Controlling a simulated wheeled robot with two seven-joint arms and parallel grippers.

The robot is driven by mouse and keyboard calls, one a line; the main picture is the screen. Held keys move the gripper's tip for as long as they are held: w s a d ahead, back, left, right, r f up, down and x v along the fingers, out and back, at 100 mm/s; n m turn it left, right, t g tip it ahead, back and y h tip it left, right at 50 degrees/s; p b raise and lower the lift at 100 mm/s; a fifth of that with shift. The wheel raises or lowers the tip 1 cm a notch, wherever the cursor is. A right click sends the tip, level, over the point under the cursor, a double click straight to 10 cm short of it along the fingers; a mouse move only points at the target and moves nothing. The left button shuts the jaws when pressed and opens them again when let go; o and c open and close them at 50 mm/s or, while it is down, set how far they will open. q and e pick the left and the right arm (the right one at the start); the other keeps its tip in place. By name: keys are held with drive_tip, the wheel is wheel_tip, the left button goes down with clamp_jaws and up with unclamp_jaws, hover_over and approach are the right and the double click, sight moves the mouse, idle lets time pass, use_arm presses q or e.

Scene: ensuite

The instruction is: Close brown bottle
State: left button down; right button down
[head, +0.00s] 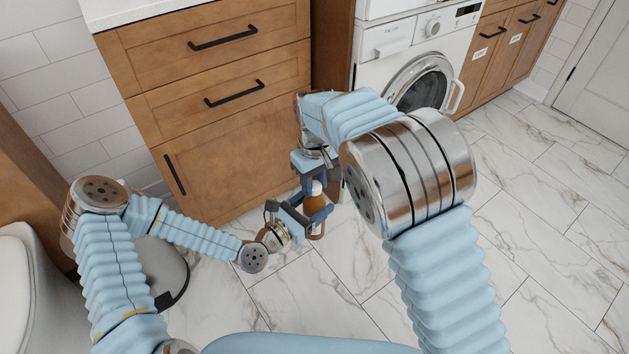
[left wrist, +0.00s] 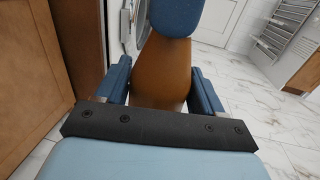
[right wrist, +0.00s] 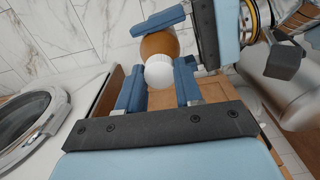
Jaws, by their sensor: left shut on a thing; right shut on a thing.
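The brown bottle (head: 316,204) is upright above the floor in the head view, held by my left gripper (head: 306,217). In the left wrist view the bottle (left wrist: 160,75) fills the space between the left fingers. A white cap (head: 316,187) is at the bottle's top. In the right wrist view the cap (right wrist: 160,72) sits between the fingers of my right gripper (right wrist: 160,82), in line with the bottle (right wrist: 158,45) behind it. My right gripper comes from above and is shut on the cap. I cannot tell whether the cap is seated on the neck.
Wooden drawers and a cabinet (head: 225,125) stand just behind the grippers. A white washing machine (head: 405,45) stands further back, right of the cabinet. A metal bin (head: 165,270) is at the lower left, near a white toilet (head: 20,290). The marble floor (head: 545,230) at the right is clear.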

drive_tip(key=c, duration=0.7)
unclamp_jaws()
drive_tip(key=shift+o, duration=0.2)
wheel_tip(320, 180, up, 12)
